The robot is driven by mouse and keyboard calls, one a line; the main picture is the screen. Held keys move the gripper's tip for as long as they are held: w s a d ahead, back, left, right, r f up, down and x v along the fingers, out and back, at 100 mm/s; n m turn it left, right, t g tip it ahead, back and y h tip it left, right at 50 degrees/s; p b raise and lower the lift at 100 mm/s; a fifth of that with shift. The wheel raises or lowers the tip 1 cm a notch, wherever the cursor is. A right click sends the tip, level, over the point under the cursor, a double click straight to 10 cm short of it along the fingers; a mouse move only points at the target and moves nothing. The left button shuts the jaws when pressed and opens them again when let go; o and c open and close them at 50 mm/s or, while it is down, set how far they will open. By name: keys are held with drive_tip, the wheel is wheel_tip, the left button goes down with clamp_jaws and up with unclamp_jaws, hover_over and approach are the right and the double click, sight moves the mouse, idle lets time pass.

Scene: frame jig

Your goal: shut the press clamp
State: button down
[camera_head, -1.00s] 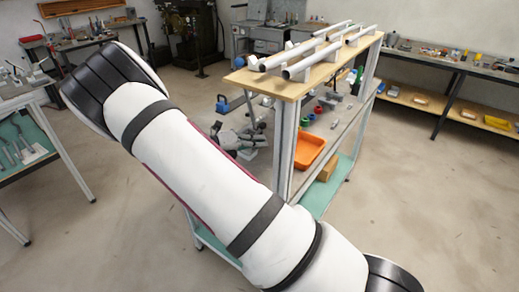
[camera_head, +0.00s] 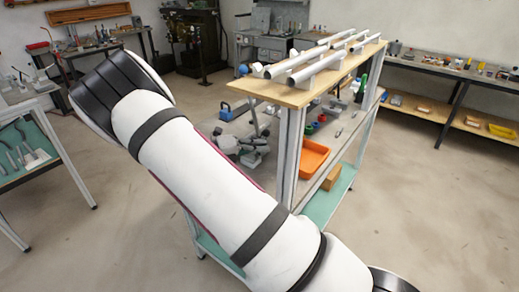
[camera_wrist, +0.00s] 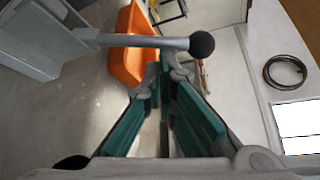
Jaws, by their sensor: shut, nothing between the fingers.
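In the wrist view a grey metal lever (camera_wrist: 140,41) with a black ball knob (camera_wrist: 202,44) lies across the picture just beyond my fingertips; it looks like the press clamp's handle. My gripper (camera_wrist: 161,74) has teal-padded fingers that are shut with nothing between them. The tips are close below the lever; whether they touch it I cannot tell. The rest of the clamp is not clear in the wrist view. In the head view my gripper (camera_head: 235,143) shows small and grey beside the bench's left side, partly hidden by my arm.
A bench with a wooden top (camera_head: 285,92) carries several pipes (camera_head: 315,68). An orange tray (camera_head: 312,158) sits on its shelf and also shows in the wrist view (camera_wrist: 132,55). A side table (camera_head: 22,100) stands at left. Open floor lies at right.

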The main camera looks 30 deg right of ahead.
drive_tip(key=shift+w+n+b, duration=0.2)
drive_tip(key=shift+n+b, duration=0.1)
drive_tip(key=shift+w+a+r+n+g+h+b, duration=0.2)
drive_tip(key=shift+w+r+n+h+b, duration=0.1)
drive_tip(key=shift+w+n+h+b, duration=0.25)
drive_tip(key=shift+w+a+r+n+g+h+b, duration=0.1)
drive_tip(key=shift+w+a+r+n+h+b, duration=0.1)
drive_tip(key=shift+w+r+n+h+b, duration=0.3)
drive_tip(key=shift+f, duration=0.15)
drive_tip(key=shift+y, duration=0.25)
